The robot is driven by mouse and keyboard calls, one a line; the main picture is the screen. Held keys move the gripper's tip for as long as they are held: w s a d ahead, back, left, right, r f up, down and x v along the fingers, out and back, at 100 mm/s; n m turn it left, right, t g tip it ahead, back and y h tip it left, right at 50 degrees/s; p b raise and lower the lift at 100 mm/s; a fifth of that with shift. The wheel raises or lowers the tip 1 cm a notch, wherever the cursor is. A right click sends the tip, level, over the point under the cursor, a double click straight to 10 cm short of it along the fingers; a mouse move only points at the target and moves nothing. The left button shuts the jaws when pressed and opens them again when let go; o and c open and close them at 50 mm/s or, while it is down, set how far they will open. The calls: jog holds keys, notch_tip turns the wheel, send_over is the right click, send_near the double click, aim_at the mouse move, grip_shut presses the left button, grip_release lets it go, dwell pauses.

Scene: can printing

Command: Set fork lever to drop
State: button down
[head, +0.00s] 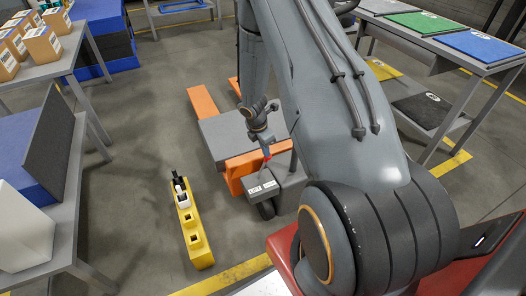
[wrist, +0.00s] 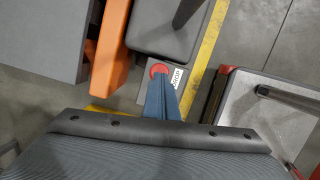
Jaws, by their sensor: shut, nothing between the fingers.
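The orange and grey pallet truck (head: 234,176) stands on the floor in the middle of the head view, its body partly hidden by my arm. A small grey box with white labels (head: 262,187) is at its near end. In the wrist view a round red knob (wrist: 158,69), apparently the fork lever's end, sits beside a printed white label (wrist: 178,77); the lever's shaft is hidden. My gripper (wrist: 160,83) has its blue fingers together and empty, with the tips at the knob's lower edge. I cannot tell whether they touch. The gripper also shows in the head view (head: 266,151).
A yellow holder (head: 196,240) with a black and white item in it stands on the floor to the left. A rack with coloured mats (head: 436,23) is at the right. Tables with boxes (head: 44,44) line the left.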

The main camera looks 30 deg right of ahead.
jog(key=shift+s+d+f, duration=0.25)
jog(key=shift+s, duration=0.05)
jog(key=shift+a+r, duration=0.1)
jog(key=shift+a, duration=0.05)
jog(key=d+p+v, duration=0.2)
jog(key=v, duration=0.9)
jog(key=shift+a+r, duration=0.15)
jog(key=shift+r, duration=0.4)
jog(key=shift+s, duration=0.1)
